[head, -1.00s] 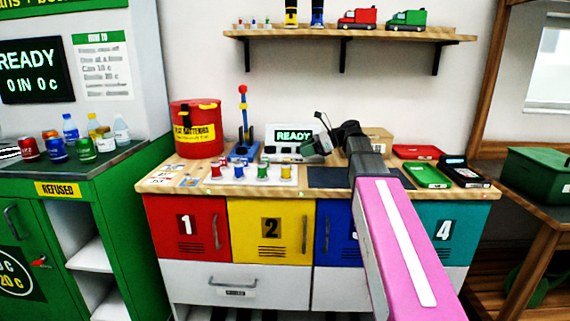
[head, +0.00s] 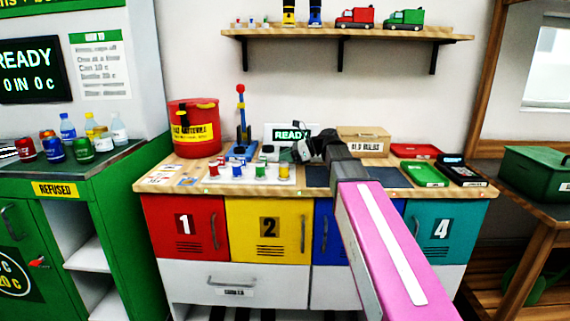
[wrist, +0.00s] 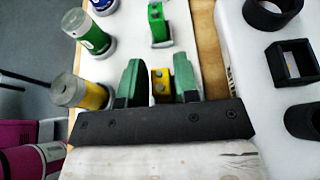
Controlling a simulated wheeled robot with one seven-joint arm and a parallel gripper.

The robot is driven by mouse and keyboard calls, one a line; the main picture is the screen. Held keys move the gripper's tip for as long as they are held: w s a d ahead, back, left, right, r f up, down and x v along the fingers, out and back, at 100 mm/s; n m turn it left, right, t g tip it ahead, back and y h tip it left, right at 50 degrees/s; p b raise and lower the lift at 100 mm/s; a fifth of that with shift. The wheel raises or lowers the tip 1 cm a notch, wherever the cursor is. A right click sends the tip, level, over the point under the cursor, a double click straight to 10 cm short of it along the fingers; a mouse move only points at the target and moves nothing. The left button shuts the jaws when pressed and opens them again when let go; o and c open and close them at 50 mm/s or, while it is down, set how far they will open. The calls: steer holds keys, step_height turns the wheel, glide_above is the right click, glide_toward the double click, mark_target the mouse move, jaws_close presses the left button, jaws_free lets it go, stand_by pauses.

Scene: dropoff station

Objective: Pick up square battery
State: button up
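In the wrist view a yellow square battery (wrist: 162,84) with two studs on its end sits between the two green fingertips of my gripper (wrist: 160,78). A narrow dark gap shows on its left side; contact on the right side is unclear. A green square battery (wrist: 158,24) stands beyond it on the white tray (wrist: 128,22). My gripper also shows in the head view (head: 302,153), low over the right end of the white tray (head: 222,181). The yellow square battery cannot be made out there.
Round batteries stand beside the square ones: yellow (wrist: 80,92), green (wrist: 90,32) and blue (wrist: 103,5). Black square and round holders (wrist: 290,62) are on a white block at right. A red bin (head: 193,128) and a cardboard box (head: 364,141) stand on the bench.

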jaws_close()
steer(key=shift+r, duration=0.15)
